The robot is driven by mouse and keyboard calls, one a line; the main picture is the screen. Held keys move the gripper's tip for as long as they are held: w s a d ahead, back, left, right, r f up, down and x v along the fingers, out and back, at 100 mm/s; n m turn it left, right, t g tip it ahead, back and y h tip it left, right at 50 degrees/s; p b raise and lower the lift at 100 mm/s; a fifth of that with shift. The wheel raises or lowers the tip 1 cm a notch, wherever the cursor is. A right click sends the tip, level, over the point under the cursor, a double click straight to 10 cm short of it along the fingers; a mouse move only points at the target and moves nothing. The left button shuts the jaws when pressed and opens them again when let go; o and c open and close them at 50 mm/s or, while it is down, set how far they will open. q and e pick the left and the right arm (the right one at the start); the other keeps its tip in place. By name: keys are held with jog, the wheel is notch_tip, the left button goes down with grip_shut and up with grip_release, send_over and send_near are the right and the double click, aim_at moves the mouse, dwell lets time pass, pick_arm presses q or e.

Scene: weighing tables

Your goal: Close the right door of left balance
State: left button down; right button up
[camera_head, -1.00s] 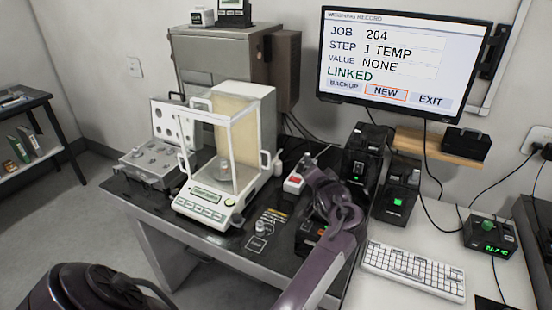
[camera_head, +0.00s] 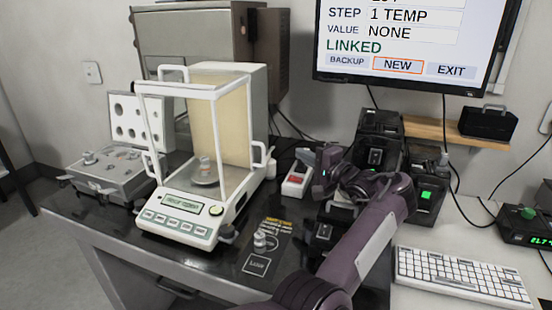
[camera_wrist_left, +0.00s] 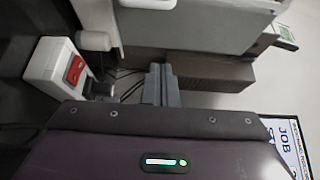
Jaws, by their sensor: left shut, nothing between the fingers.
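The left balance (camera_head: 190,222) is white with a clear glass draft shield. Its right door's white handle (camera_head: 262,156) sits toward the rear of the right side, beside the rear housing, so the door appears slid back. A white handle also shows at the top edge of the left wrist view (camera_wrist_left: 148,4). A small weight (camera_head: 205,164) stands on the pan inside. My left gripper (camera_head: 313,160) is to the right of the balance, apart from the handle. Its grey fingers (camera_wrist_left: 161,84) are shut and empty in the left wrist view. My right gripper is not in view.
A white box with a red button (camera_head: 296,180) lies close to my left gripper. Black devices (camera_head: 376,140) stand behind my arm. A small weight (camera_head: 260,240) stands on the dark table in front. An open weight case (camera_head: 110,172) is left of the balance.

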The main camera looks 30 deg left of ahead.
pick_arm(q)
jog(key=x, duration=1)
jog(key=shift+s+d+p, duration=0.1)
jog(key=shift+s+p, duration=0.4)
jog(key=shift+s, duration=0.5)
jog(key=shift+s+d+p, duration=0.15)
jog(key=shift+s+p, duration=0.3)
jog(key=shift+s, duration=0.6)
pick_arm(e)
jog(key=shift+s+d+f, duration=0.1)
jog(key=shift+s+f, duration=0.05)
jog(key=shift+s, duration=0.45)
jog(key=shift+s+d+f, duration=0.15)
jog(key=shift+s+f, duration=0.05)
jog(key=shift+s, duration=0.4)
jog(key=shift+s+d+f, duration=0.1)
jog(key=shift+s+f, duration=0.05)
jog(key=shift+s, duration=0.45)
pick_arm(q)
jog(key=shift+a, duration=0.15)
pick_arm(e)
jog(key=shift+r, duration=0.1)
